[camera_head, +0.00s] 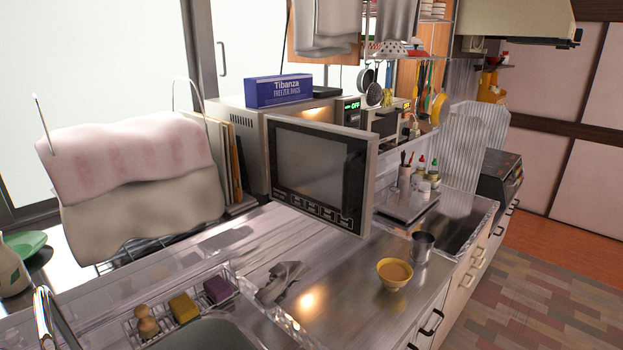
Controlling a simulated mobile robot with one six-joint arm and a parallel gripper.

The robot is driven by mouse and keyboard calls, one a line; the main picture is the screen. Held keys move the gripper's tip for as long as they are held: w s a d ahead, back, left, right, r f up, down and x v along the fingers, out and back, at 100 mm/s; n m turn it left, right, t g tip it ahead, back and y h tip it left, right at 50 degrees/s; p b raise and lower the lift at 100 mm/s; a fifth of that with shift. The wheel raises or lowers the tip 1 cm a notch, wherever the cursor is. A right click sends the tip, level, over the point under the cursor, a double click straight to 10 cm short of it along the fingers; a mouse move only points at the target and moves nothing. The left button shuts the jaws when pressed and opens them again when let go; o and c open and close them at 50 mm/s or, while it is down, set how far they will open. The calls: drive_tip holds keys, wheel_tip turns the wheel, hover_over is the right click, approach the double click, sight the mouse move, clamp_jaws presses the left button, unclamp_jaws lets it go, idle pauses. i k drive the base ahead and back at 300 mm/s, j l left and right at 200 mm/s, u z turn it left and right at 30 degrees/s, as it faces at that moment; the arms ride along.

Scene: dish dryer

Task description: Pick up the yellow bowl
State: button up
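The yellow bowl (394,284) stands upright on the metal counter (345,310), near its front edge, right of the picture's middle. Its inside looks tan or orange. A grey metal cup (422,248) stands just behind it to the right, close beside it. My gripper does not show in this view.
A microwave (322,165) with its door swung open stands behind the bowl. A sink (215,333) and a rack with sponges (184,307) are at the lower left. Counter around the bowl's left and front is bare.

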sight(395, 274)
drive_tip(key=i+z, duration=0.2)
drive_tip(key=z, duration=0.3)
drive_tip(key=i+z, duration=0.2)
drive_tip(key=z, duration=0.25)
drive_tip(key=i+z, duration=0.2)
drive_tip(key=z, duration=0.3)
